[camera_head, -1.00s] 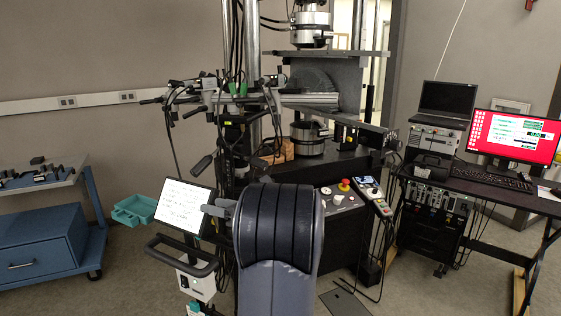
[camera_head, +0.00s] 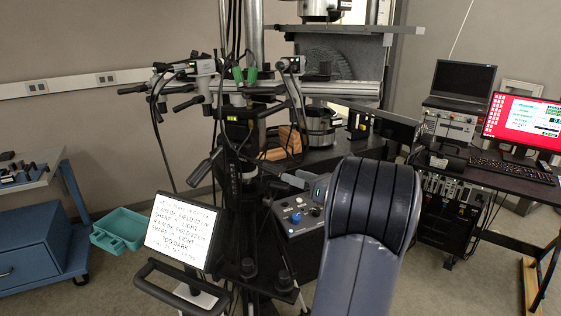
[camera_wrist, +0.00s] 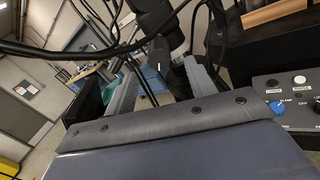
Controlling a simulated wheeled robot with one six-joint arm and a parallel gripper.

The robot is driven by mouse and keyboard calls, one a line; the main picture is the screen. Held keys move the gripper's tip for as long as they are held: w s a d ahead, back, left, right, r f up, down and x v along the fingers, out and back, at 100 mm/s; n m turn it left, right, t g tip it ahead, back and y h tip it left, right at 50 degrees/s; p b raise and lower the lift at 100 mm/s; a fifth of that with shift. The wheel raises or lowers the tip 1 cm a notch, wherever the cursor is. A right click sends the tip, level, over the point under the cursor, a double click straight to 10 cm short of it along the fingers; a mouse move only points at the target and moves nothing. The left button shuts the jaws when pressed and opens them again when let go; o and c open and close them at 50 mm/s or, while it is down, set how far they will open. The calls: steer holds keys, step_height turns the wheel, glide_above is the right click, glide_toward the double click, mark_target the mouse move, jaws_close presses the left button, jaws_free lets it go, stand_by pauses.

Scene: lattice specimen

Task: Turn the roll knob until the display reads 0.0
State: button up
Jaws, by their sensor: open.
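I cannot pick out the roll knob or its display with certainty. A stereo camera rig (camera_head: 215,85) with several black handles stands on a black stand at the centre of the head view; a small lit yellow spot shows on it, too small to read. My gripper (camera_wrist: 158,82) is open, its two grey fingers apart in the wrist view. A dark cylindrical part with a white mark (camera_wrist: 158,62) shows beyond and between the fingers, apparently not gripped. In the head view my arm hides much of the gripper, which is low and right of the stand.
A white sheet of handwritten notes (camera_head: 182,231) is on the stand's front, above a black bar handle (camera_head: 178,280). A control box (camera_head: 298,212) with a blue knob is close to my gripper. Cables hang around the stand. A red-screened monitor (camera_head: 523,122) is at right.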

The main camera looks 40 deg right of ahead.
mark_target(268, 167)
steer(key=p+x, duration=0.2)
steer(key=x, duration=0.8)
steer(key=shift+w+a, duration=0.1)
steer(key=shift+a, duration=0.05)
steer(key=shift+c, duration=0.3)
steer(key=c, duration=0.9)
